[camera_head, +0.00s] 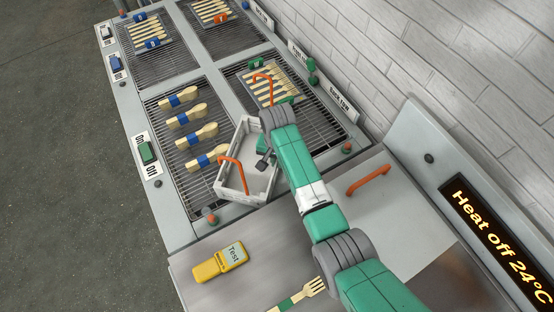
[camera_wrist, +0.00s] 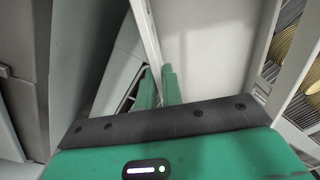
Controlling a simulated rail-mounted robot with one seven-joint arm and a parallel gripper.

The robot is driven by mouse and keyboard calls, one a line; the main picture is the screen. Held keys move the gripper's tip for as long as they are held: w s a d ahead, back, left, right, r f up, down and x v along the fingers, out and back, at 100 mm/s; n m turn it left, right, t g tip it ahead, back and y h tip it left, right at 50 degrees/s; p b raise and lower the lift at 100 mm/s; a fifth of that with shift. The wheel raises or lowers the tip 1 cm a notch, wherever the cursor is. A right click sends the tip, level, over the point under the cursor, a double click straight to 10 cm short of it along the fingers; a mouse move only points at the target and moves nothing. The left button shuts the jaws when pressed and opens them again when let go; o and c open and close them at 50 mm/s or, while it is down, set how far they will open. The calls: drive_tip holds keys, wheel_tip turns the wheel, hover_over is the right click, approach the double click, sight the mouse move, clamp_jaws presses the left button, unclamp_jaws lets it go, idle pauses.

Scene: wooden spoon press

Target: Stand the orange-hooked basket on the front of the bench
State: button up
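The orange-hooked basket (camera_head: 226,190), a pale grey slatted box, is over the near end of the grill bays, beside the bench front. One orange hook (camera_head: 240,162) arches over its near left side; another orange hook (camera_head: 262,78) shows behind my arm. My gripper (camera_head: 264,152) reaches down at the basket's right side, partly hidden by my wrist. In the wrist view, the green fingers (camera_wrist: 160,86) are close together on either side of a thin pale basket wall (camera_wrist: 148,35). I cannot tell if the basket is resting or lifted.
The steel bench front (camera_head: 215,290) has a yellow tester (camera_head: 220,262) and a wooden fork (camera_head: 300,295) with a green band. An orange handle (camera_head: 368,180) stands on the right. Blue-banded spoons (camera_head: 190,118) lie on the left grill. A brick wall (camera_head: 440,60) bounds the right.

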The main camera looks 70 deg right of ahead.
drive_tip(key=o, duration=0.4)
wheel_tip(320, 180, up, 12)
drive_tip(key=p, duration=0.2)
drive_tip(key=shift+r, duration=0.15)
